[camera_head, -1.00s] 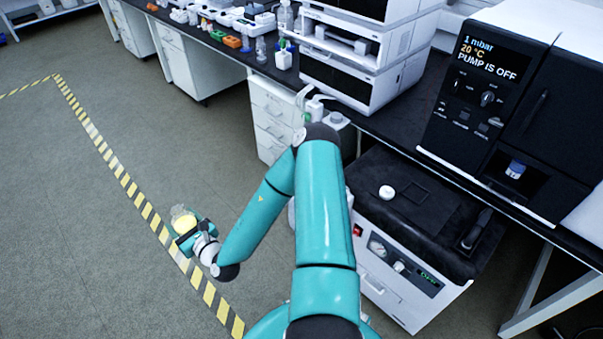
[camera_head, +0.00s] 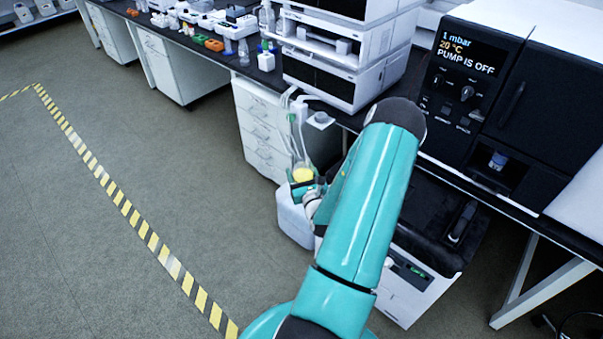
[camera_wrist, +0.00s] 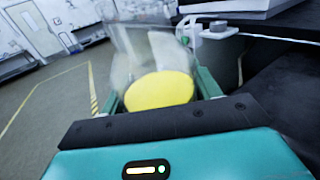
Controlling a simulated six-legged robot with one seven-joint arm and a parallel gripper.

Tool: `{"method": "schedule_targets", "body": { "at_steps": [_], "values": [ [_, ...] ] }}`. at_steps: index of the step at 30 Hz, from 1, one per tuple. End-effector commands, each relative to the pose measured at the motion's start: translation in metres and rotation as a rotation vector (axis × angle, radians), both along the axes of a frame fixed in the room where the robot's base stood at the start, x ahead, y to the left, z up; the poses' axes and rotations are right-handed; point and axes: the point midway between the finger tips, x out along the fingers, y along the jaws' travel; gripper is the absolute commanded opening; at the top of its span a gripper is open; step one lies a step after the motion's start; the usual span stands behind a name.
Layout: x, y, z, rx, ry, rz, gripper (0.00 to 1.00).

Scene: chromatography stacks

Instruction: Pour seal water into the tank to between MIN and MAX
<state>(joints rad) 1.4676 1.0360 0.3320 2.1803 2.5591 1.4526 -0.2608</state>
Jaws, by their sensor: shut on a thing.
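My gripper (camera_head: 304,186) is shut on a clear vessel (camera_head: 299,150) with a yellow round part, in front of the bench drawers. In the wrist view the clear vessel (camera_wrist: 145,55) is between my fingers, its yellow part (camera_wrist: 160,92) facing the camera. I cannot tell how much liquid is in it. A white machine with a black top (camera_head: 440,225) stands under the bench at the right, mostly behind my arm. A pale container (camera_head: 290,218) stands on the floor beside it, below my gripper. No MIN or MAX marks are readable, and I cannot tell which is the tank.
The bench carries stacked white instruments (camera_head: 345,60) and a black unit (camera_head: 490,95) whose screen reads "PUMP IS OFF". A white bottle with tubing (camera_head: 318,120) is close behind the vessel. White drawers (camera_head: 262,130) stand under the bench. The floor at left is clear.

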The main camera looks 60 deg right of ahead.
Motion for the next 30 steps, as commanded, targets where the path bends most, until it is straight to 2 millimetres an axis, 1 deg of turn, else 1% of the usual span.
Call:
{"method": "schedule_targets", "body": {
  "at_steps": [5, 12, 20, 27, 30],
  "values": [
    [-0.004, -0.003, 0.003, 0.050, -0.065, -0.004, 0.27],
    [-0.012, -0.009, 0.009, 0.238, -0.297, -0.007, 0.27],
    [-0.010, -0.007, 0.009, 0.238, -0.296, -0.001, 0.27],
    [-0.015, -0.010, 0.010, 0.296, -0.366, -0.001, 0.27],
    [-0.015, -0.010, 0.010, 0.298, -0.367, 0.000, 0.27]
  ]
}}
